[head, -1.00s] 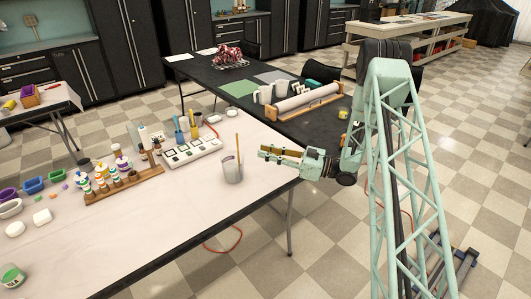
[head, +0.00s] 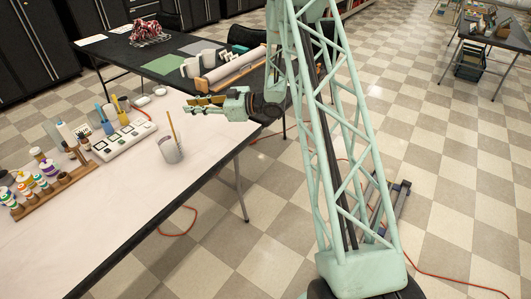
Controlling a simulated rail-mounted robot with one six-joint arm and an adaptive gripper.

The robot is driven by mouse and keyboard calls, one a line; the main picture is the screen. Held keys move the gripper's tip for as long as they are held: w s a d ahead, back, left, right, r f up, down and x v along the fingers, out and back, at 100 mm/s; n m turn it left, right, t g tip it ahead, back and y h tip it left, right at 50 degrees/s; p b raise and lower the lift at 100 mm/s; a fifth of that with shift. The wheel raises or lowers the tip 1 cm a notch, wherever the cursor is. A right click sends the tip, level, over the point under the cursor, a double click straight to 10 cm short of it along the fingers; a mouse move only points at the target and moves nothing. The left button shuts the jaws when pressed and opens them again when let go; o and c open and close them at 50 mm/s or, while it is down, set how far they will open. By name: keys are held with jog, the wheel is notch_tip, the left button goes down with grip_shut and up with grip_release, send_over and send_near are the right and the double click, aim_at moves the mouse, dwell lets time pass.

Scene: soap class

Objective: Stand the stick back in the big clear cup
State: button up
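The clear cup (head: 170,152), greyish and see-through, stands upright on the white-topped table near its right edge. A thin tan stick (head: 172,124) stands in it, its upper part rising above the rim and tilted slightly. The stick's lower end is hard to make out through the cup wall. My gripper (head: 188,106) is above the table, a little up and right of the cup in the picture, apart from the cup and stick. Its fingers point left, look spread, and hold nothing that I can see.
A white palette tray (head: 125,140) with brushes and bottles behind it lies left of the cup. A wooden rack (head: 55,188) of paint bottles is farther left. A dark table (head: 160,65) with a paper roll (head: 235,65) stands behind. The tabletop in front is bare.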

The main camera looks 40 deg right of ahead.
notch_tip(320, 180, up, 16)
jog(key=w+d+m+h, duration=0.1)
jog(key=d+m+h, duration=0.2)
jog(key=h, duration=0.4)
jog(key=s+r+m+g+h, duration=0.1)
jog(key=s+r+m+h, duration=0.35)
jog(key=s+r, duration=0.95)
jog(key=s+a+r+m+g+h, duration=0.1)
jog(key=s+a+m+g+h, duration=0.15)
jog(key=s, duration=2.15)
jog(key=s+a+f+g+y, duration=0.1)
jog(key=s+a, duration=0.2)
jog(key=s, duration=0.6)
jog(key=s+a+f+g, duration=0.1)
jog(key=s+a, duration=0.3)
jog(key=s, duration=0.5)
jog(key=s+a+f+g+y, duration=0.1)
jog(key=s+a+g, duration=0.1)
jog(key=s, duration=0.7)
jog(key=shift+a+f+y, duration=0.25)
jog(key=shift+a+y, duration=0.05)
jog(key=shift+a, duration=0.35)
jog(key=shift+d, duration=0.1)
